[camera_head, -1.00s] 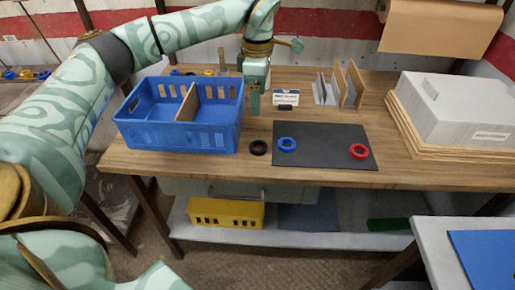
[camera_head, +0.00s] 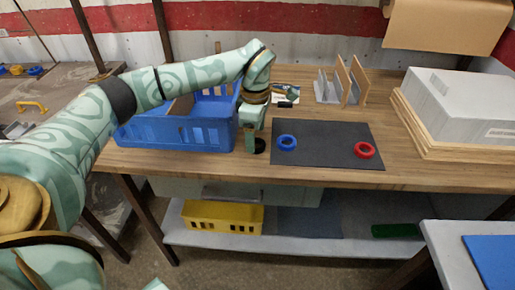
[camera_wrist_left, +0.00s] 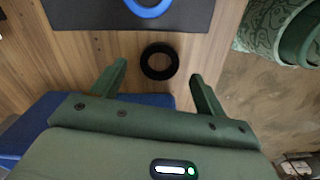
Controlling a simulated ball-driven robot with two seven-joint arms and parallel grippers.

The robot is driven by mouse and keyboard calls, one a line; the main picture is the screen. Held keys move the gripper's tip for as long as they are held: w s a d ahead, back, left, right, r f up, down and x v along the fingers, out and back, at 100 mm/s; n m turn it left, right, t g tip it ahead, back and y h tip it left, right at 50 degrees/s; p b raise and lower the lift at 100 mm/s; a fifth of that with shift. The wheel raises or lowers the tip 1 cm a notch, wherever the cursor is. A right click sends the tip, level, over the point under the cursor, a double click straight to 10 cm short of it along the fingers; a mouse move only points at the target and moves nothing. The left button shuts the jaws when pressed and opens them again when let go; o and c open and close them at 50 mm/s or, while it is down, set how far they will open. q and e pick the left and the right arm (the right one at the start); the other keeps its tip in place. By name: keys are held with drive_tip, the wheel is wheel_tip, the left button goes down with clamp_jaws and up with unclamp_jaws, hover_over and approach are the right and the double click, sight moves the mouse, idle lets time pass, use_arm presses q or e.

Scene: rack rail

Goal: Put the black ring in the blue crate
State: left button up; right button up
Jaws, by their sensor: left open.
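The black ring (camera_wrist_left: 159,61) lies flat on the wooden table. In the left wrist view it sits ahead of and between the fingers of my left gripper (camera_wrist_left: 158,80), which is open and empty. In the head view my left gripper (camera_head: 254,148) hangs over the black ring (camera_head: 260,145) and hides part of it. The blue crate (camera_head: 180,134) stands on the table just left of the gripper, partly covered by my left arm. A corner of it shows in the left wrist view (camera_wrist_left: 28,128). My right gripper is not in view.
A dark mat (camera_head: 325,150) right of the black ring carries a blue ring (camera_head: 286,142) and a red ring (camera_head: 364,150). An upright rack (camera_head: 343,86) and a grey box (camera_head: 455,108) stand behind. A yellow crate (camera_head: 222,217) is on the lower shelf.

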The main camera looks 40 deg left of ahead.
sight(256, 146)
use_arm(q)
wheel_tip(256, 146, down, 3)
drive_tip(key=shift+w+r+b, duration=0.1)
drive_tip(key=shift+w+b, duration=0.05)
drive_tip(key=shift+b, duration=0.15)
drive_tip(key=shift+r, duration=0.1)
drive_tip(key=c, duration=1.2)
drive_tip(key=shift+o, duration=0.2)
